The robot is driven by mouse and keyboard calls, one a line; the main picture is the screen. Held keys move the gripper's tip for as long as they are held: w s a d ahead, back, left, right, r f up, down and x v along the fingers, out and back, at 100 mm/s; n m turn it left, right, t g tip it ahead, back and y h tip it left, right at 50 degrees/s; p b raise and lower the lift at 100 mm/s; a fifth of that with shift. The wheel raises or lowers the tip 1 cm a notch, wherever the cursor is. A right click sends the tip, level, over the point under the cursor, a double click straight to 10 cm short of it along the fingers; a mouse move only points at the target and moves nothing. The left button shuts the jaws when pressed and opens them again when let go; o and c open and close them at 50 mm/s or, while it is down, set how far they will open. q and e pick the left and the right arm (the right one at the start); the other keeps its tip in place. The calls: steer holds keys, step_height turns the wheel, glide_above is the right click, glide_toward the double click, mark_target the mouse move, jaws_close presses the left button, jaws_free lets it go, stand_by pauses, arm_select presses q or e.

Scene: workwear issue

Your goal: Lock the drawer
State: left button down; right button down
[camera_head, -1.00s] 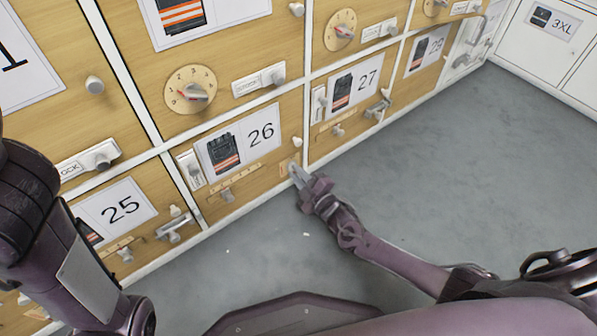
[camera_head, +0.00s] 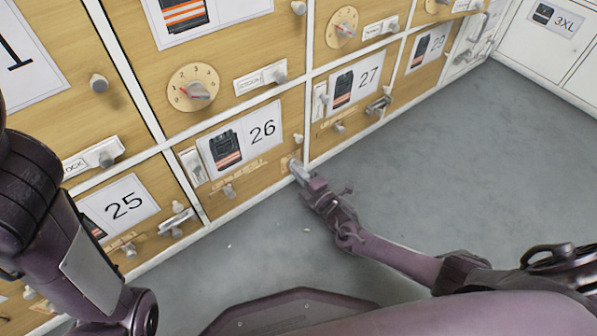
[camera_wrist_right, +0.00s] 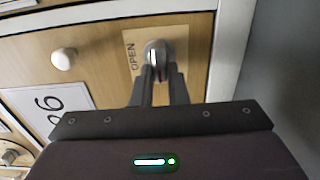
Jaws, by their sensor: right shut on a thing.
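Drawer 26 (camera_head: 262,155) is a wooden front with a number card and a picture of dark clothing with orange bands. It sits flush in the white frame. My right gripper (camera_head: 297,171) is at its right edge. In the right wrist view my right gripper (camera_wrist_right: 157,80) is shut on a small metal lock knob (camera_wrist_right: 154,52). The knob sits on a wooden plate (camera_wrist_right: 133,42) that reads OPEN; the fingers hide part of the plate. My left arm shows at the left, but its gripper is out of view.
A round white knob (camera_wrist_right: 64,59) is beside the plate. Drawer 25 (camera_head: 125,205) is at the left, drawer 27 (camera_head: 352,88) at the right. A numbered dial (camera_head: 194,88) is above. The grey floor (camera_head: 450,160) in front is clear.

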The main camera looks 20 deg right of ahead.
stand_by(0.4)
steer(key=c, duration=1.4)
jaws_free()
steer(key=shift+c, duration=0.2)
steer(key=p+v, duration=0.4)
steer(key=v, duration=0.3)
steer(key=shift+s, duration=0.4)
steer(key=shift+d, duration=0.1)
